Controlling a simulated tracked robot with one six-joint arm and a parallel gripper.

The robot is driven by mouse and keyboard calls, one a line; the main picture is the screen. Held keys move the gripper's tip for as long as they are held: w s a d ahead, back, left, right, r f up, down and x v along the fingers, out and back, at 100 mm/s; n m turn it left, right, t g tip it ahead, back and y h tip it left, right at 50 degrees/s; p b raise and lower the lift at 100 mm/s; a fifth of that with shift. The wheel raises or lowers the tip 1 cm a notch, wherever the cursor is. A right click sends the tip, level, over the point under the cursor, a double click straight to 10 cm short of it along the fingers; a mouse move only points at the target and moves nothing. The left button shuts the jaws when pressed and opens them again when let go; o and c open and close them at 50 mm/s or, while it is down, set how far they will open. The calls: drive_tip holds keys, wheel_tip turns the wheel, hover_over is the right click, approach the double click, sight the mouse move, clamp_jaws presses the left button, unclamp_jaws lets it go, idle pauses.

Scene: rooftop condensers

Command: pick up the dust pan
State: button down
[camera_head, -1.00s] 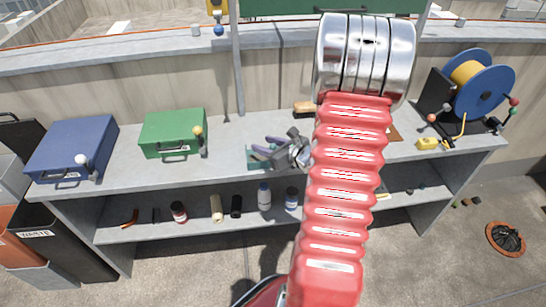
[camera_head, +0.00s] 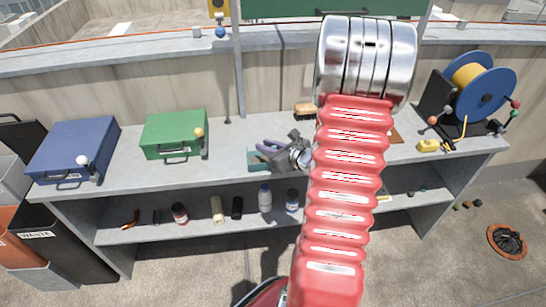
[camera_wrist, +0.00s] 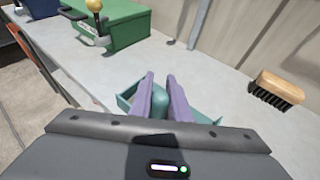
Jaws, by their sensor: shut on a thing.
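The dust pan is teal and lies on the grey bench top; in the wrist view its handle (camera_wrist: 160,100) stands between my gripper's two purple fingers, and parts of the pan (camera_wrist: 203,117) show on both sides. My gripper (camera_wrist: 160,92) is shut on that handle. In the head view the fingers of my gripper (camera_head: 266,149) are near the middle of the bench, with a teal edge of the dust pan (camera_head: 257,166) below them. My wrist hides much of the pan, and I cannot tell whether it is clear of the bench.
A brush (camera_head: 305,110) lies behind the pan. A green case (camera_head: 174,133) and a blue case (camera_head: 74,150) stand to the left, a blue cable reel (camera_head: 487,82) to the right. A lower shelf (camera_head: 335,207) holds bottles. The concrete wall (camera_head: 170,85) closes the back.

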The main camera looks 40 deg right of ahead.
wheel_tip(320, 180, up, 10)
idle(0.8)
drive_tip(key=shift+a, duration=0.1)
idle(0.5)
